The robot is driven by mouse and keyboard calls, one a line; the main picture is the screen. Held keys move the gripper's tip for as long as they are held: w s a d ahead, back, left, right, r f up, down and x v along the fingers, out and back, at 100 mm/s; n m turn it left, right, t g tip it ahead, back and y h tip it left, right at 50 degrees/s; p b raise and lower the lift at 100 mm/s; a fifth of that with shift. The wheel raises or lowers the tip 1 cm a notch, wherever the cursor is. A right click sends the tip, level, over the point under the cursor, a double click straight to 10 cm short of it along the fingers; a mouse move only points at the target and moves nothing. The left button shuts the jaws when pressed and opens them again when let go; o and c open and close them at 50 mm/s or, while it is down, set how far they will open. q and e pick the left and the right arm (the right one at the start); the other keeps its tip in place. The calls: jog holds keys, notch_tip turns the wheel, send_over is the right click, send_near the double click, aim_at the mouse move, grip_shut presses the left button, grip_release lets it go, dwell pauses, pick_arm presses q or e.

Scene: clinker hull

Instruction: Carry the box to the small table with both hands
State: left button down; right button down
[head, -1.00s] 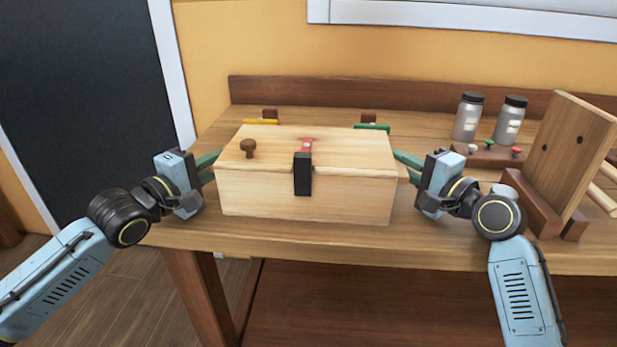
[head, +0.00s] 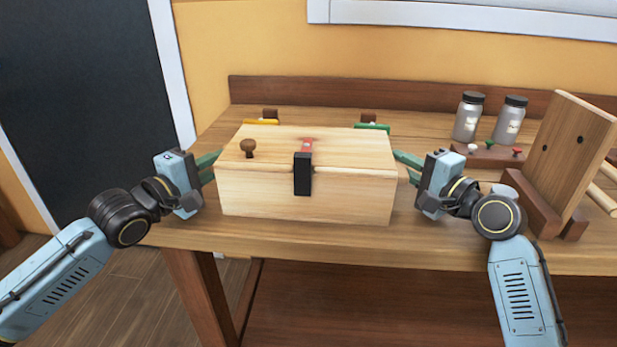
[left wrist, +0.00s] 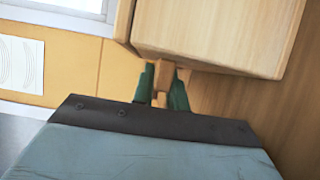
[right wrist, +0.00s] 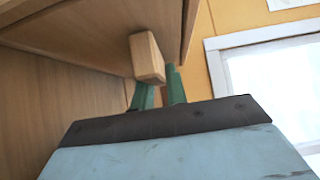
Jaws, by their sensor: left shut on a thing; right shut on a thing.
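The box (head: 260,194) is pale wood with a closed lid, a black latch (head: 303,175) on its front and a brown knob (head: 248,147) on top. It is on or just above the workbench near its front left; I cannot tell which. My left gripper (head: 212,160) is at the box's left end, and in the left wrist view its green fingers (left wrist: 162,85) are shut on a small wooden handle. My right gripper (head: 404,160) is at the right end, shut on the other wooden handle (right wrist: 147,58). The small table is not recognisable in these views.
The workbench (head: 450,245) has a low back board. Two jars (head: 468,117), a rack with small coloured pegs (head: 487,156) and an upright wooden board (head: 572,150) stand at the right. Yellow- and green-handled items lie behind the box. Open floor (head: 120,290) shows at lower left.

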pick_arm(q)
jog(key=shift+r, duration=0.2)
pick_arm(e)
jog(key=shift+r, duration=0.2)
dwell(0.3)
